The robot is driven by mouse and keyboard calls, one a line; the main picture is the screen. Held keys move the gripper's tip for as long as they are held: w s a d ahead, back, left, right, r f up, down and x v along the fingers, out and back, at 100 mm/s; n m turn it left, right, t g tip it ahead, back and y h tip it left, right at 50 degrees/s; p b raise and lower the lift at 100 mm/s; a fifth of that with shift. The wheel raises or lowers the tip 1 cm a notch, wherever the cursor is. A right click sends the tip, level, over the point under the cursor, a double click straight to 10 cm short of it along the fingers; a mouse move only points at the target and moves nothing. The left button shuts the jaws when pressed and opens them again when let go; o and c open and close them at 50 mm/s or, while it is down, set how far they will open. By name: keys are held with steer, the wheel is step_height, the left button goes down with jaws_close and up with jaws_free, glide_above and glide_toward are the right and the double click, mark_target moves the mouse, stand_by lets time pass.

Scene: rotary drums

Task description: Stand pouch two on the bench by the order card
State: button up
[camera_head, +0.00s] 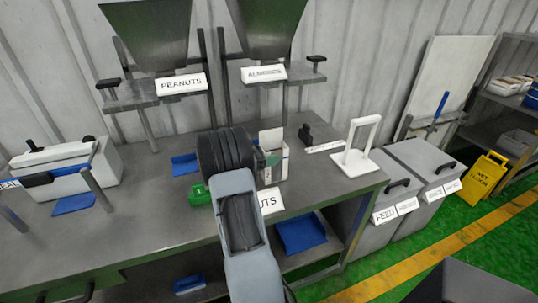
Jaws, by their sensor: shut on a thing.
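My arm reaches up over the bench (95,225), and its dark ribbed wrist hides most of my gripper and its fingertips. A small grey-green piece (271,160) shows just right of the wrist; I cannot tell whether it is a held pouch or part of my gripper. Behind it stands an upright white box-like thing (272,139), partly covered; I cannot tell whether they touch. A white card ending in "UTS" (270,201) is at the bench's front edge, partly behind my arm. I cannot identify pouch two or the order card with certainty.
Hoppers with a PEANUTS sign (181,84) and another sign (264,73) stand behind. A green object (200,196) lies left of my arm. A white stand (358,147) is at the bench's right end. Grey bins (388,215) stand beyond. The bench's left-middle is mostly clear.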

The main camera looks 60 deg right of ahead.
steer(key=o, duration=1.5)
steer(key=shift+f, duration=0.15)
steer(key=shift+w+r, duration=0.1)
steer(key=shift+r, duration=0.1)
steer(key=b+v, duration=0.1)
steer(key=v, duration=1.1)
steer(key=s+a+m+t+y, duration=0.3)
steer(key=a+t+y, duration=0.1)
steer(key=a, duration=0.7)
steer(key=s+a+m+t+y, duration=0.3)
steer(key=a+m+t+y, duration=0.1)
steer(key=a, duration=0.7)
steer(key=s+a+m+t+y, duration=0.3)
steer(key=a+t+y, duration=0.3)
steer(key=a, duration=0.5)
steer(key=shift+s+r+m+y, duration=0.25)
steer(key=shift+m+y, duration=0.15)
steer(key=shift+a, duration=0.15)
